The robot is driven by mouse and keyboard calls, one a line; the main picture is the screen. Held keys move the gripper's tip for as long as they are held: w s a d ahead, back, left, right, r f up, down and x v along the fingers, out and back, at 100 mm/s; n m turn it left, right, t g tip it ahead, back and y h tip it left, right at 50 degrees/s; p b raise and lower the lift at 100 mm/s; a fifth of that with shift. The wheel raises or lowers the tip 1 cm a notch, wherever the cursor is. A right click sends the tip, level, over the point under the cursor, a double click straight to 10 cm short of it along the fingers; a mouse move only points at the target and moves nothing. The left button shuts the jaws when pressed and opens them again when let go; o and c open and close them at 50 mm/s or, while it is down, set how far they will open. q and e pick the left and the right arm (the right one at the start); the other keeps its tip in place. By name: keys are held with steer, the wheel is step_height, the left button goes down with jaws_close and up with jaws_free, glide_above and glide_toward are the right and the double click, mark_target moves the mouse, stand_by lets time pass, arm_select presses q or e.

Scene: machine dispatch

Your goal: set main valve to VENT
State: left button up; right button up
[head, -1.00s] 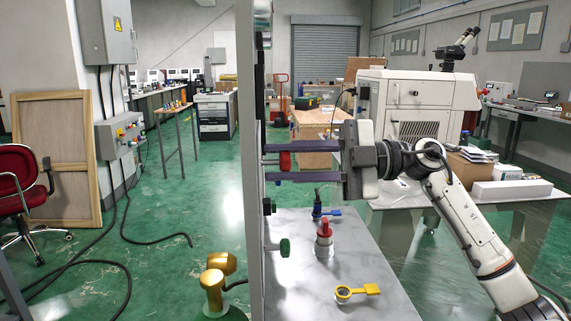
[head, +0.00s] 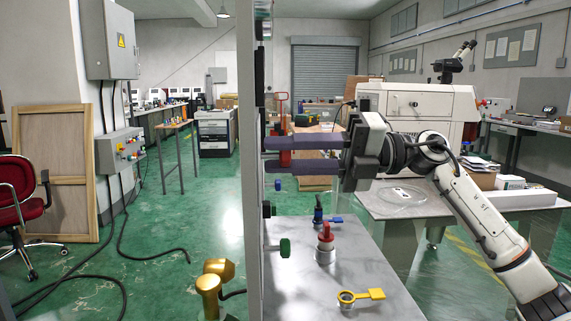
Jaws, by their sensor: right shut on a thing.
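The control panel (head: 250,190) stands upright and is seen almost edge-on, so its face and any VENT marking cannot be read. A red knob (head: 285,157) sticks out from its right side. My right gripper (head: 268,154) reaches in from the right with its two dark fingers above and below the red knob, and is shut on it. The fingers partly hide the knob, and its setting cannot be told. A green knob (head: 285,248) and a black knob (head: 267,209) sit lower on the panel. My left gripper is not in view.
A grey bench top (head: 365,270) below my right gripper carries a red-capped fitting (head: 325,243), a blue-capped fitting (head: 318,210) and a yellow-tagged ring (head: 350,297). A white machine (head: 425,100) stands behind my right arm. Green floor is open left of the panel, with black cables.

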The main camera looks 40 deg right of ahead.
steer(key=n+b, duration=0.1)
steer(key=n, duration=0.2)
steer(key=shift+n, duration=0.3)
steer(key=n+b, duration=0.1)
steer(key=n, duration=0.1)
steer(key=shift+n, duration=0.4)
steer(key=n+b, duration=0.1)
steer(key=n, duration=0.1)
steer(key=shift+n, duration=0.3)
steer(key=shift+n+b, duration=0.85)
steer(key=shift+n, duration=0.95)
steer(key=o, duration=1.1)
steer(key=shift+c, duration=0.2)
steer(key=shift+s+d, duration=0.1)
